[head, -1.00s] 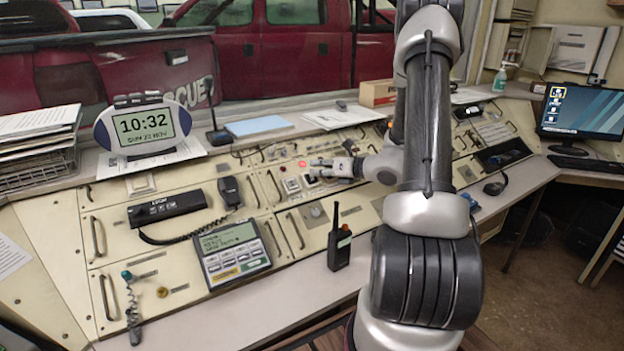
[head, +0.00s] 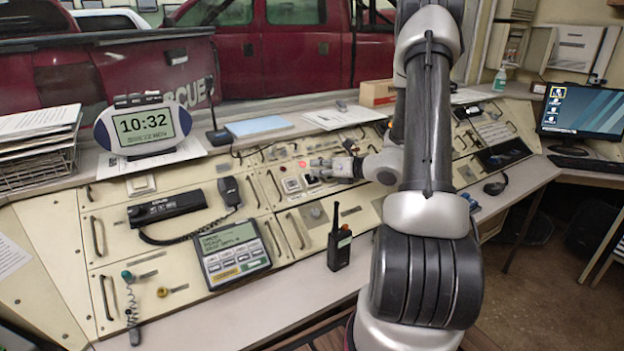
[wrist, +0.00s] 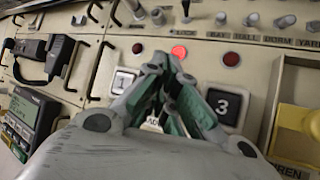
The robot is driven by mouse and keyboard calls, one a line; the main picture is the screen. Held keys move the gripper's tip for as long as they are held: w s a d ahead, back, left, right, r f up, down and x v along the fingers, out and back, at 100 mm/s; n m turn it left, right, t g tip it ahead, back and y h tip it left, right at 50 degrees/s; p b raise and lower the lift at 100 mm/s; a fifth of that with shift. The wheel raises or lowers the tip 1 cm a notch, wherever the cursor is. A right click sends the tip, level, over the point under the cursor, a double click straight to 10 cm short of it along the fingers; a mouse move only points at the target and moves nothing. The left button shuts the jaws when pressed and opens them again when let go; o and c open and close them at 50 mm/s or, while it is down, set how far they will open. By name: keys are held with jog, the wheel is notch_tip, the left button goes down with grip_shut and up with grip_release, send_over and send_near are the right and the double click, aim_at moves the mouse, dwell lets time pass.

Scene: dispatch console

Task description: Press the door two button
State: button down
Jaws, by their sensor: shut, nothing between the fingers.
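My gripper (wrist: 160,62) is shut and empty, its fingertips over the middle of a row of door buttons on the console. In the head view my gripper (head: 314,168) reaches the same panel from the right. The button marked 1 (wrist: 123,80) shows left of the fingers, and the button marked 3 (wrist: 226,105) shows right of them. The door two button between them is mostly or wholly hidden behind my fingers. I cannot tell whether the fingertips touch it. Above the row, the middle red lamp (wrist: 179,51) is lit; the left lamp (wrist: 137,48) and right lamp (wrist: 231,59) are dark.
Toggle switches (wrist: 222,19) line the panel above the lamps. A yellow siren cover (wrist: 298,130) is at the right. A handset (head: 229,190), a keypad unit (head: 232,252) and an upright radio (head: 340,247) stand left of and in front of the buttons.

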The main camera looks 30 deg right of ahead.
jog(key=shift+w+f, duration=0.1)
jog(key=shift+f, duration=0.05)
jog(key=shift+w+f, duration=0.15)
jog(key=shift+f, duration=0.05)
jog(key=shift+w+f, duration=0.25)
jog(key=shift+f, duration=0.2)
dwell(0.9)
jog(key=shift+s+r, duration=0.5)
jog(key=shift+r, duration=0.3)
jog(key=shift+s+r, duration=0.45)
jog(key=shift+r, duration=0.25)
jog(key=shift+s+r, duration=0.45)
jog(key=shift+r, duration=0.25)
jog(key=shift+s+r, duration=0.45)
jog(key=shift+r, duration=0.25)
notch_tip(320, 180, up, 8)
